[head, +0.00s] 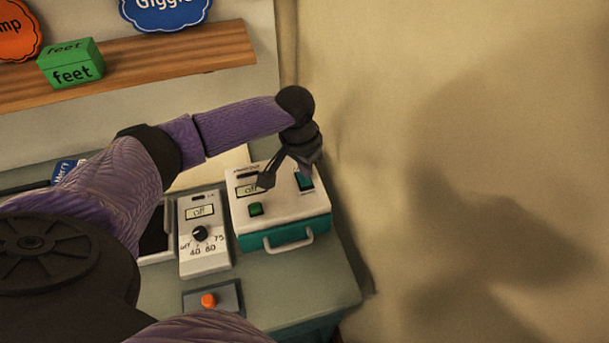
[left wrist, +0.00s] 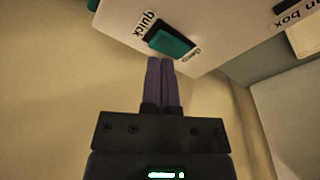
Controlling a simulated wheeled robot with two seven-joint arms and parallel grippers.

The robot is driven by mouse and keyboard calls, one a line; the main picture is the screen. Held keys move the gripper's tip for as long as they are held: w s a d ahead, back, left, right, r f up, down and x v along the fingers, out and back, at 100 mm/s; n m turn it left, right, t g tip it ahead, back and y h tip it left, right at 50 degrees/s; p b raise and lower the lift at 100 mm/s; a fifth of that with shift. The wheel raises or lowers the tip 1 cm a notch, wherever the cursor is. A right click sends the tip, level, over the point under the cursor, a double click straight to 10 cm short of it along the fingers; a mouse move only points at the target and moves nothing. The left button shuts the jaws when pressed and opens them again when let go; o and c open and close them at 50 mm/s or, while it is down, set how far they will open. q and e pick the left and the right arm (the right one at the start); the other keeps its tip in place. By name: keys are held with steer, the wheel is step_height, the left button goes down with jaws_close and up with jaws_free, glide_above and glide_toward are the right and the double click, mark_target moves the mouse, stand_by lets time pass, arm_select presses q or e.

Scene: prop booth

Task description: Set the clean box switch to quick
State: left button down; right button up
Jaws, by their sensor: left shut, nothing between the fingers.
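The clean box (head: 285,208) is a white-topped teal box with a front handle, at the right end of the counter. Its small display reads "off". Its switch (head: 304,181) is a dark teal rocker at the right of the top; it also shows in the left wrist view (left wrist: 172,42), with "quick" printed at one end and a small, unclear label at the other. I cannot tell which end is pressed in. My left gripper (head: 307,171) is shut and empty, its purple fingertips (left wrist: 161,62) right by the switch's edge; contact is unclear. My right gripper is out of view.
A green button (head: 255,209) sits on the box top. To its left is a white dial unit (head: 203,235), with an orange button (head: 208,300) in front. A beige wall (head: 450,120) stands close on the right. A wooden shelf (head: 150,62) holds a green "feet" box (head: 71,65).

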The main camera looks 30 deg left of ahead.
mark_target(305, 182)
arm_select(q)
steer(key=shift+f+b, duration=0.55)
steer(key=shift+f, duration=0.6)
stand_by(0.6)
steer(key=shift+r, duration=0.1)
step_height(305, 182, up, 7)
steer(key=p, duration=0.8)
